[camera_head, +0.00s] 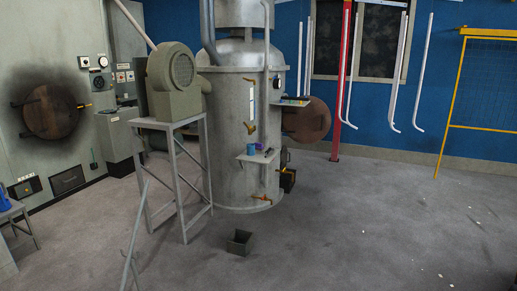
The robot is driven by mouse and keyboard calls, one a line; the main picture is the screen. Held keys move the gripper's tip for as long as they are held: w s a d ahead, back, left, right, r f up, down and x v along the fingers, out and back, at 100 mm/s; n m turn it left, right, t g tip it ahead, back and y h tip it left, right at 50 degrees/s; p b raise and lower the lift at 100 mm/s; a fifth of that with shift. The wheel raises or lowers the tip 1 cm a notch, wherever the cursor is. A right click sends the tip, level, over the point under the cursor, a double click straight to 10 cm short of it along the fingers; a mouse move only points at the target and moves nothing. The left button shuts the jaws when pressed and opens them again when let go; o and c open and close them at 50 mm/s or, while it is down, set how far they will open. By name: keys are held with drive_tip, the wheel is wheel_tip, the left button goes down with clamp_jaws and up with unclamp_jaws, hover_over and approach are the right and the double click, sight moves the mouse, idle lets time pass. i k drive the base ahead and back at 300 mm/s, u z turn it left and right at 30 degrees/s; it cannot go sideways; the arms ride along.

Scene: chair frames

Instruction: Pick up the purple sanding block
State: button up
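A small, dark, possibly purple item (269,151) lies on the lower shelf (246,159) of the metal tank. It is too small to tell whether it is the purple sanding block. A blue cup-like thing (251,149) stands to its left on the same shelf, with another tiny item between them. My gripper is not in view.
The tank (224,120) stands mid-room, with an upper shelf (291,102) on its right. A grey stand (165,126) carries a blower (172,72) at its left. An open bin (240,242) sits on the floor in front. The floor at right is mostly clear, with small white scraps.

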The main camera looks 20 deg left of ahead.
sight(258, 146)
drive_tip(key=z, duration=0.1)
drive_tip(key=i, duration=2.9)
drive_tip(key=u, duration=0.45)
drive_tip(key=i, duration=1.8)
drive_tip(key=u, duration=1.7)
drive_tip(key=i, duration=1.35)
drive_tip(key=u, duration=0.85)
